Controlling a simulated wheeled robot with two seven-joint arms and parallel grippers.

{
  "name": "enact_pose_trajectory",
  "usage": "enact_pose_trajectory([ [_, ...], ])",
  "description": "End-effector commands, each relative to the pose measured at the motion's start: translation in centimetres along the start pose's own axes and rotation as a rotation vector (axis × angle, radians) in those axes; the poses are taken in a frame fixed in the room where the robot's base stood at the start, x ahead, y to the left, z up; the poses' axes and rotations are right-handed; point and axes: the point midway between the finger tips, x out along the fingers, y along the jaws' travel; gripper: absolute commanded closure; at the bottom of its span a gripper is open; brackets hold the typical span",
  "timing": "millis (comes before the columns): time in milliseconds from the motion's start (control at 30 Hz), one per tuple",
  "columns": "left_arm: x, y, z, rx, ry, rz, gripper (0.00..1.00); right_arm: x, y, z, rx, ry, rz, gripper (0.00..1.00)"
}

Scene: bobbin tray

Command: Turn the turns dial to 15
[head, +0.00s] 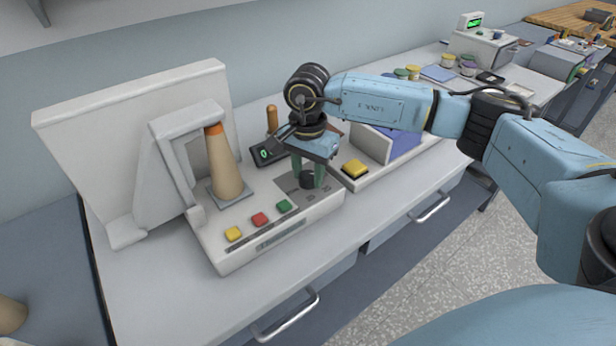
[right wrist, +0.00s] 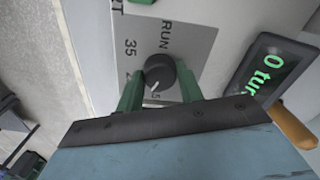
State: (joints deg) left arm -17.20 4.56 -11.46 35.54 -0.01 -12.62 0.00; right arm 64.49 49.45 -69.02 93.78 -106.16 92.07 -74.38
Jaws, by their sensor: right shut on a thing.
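The turns dial (right wrist: 160,68) is a round black knob on a grey plate (right wrist: 190,42). In the head view the dial (head: 308,182) sits at the right end of the white winder base, partly hidden by my fingers. My right gripper (head: 307,172) points down over it, with its two green fingers shut on the knob's sides; it also shows in the right wrist view (right wrist: 160,84). The white pointer mark points toward the lower edge of that view, near a partly hidden number ending in 5. "35" and "RUN" are readable on the plate. My left gripper is not in view.
A dark display (right wrist: 268,72) beside the dial shows a green "0" and part of "turns". A tan cone with an orange top (head: 224,165) stands on the base behind yellow, red and green buttons (head: 259,219). A yellow button (head: 355,168) and a blue-filled tray (head: 400,143) are to the right.

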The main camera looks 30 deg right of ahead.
Motion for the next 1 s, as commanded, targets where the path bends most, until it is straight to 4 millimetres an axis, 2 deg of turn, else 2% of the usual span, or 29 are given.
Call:
enact_pose_trajectory([
  [267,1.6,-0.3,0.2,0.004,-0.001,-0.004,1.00,0.0,-0.1,0.0,-0.227,0.000,-0.004,0.86],
  [500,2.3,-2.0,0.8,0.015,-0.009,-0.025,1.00,-0.1,-0.1,0.0,-0.360,0.001,-0.003,0.86],
  [1000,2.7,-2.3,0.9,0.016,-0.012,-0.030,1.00,-0.1,0.0,0.0,-0.438,0.001,-0.003,0.86],
])
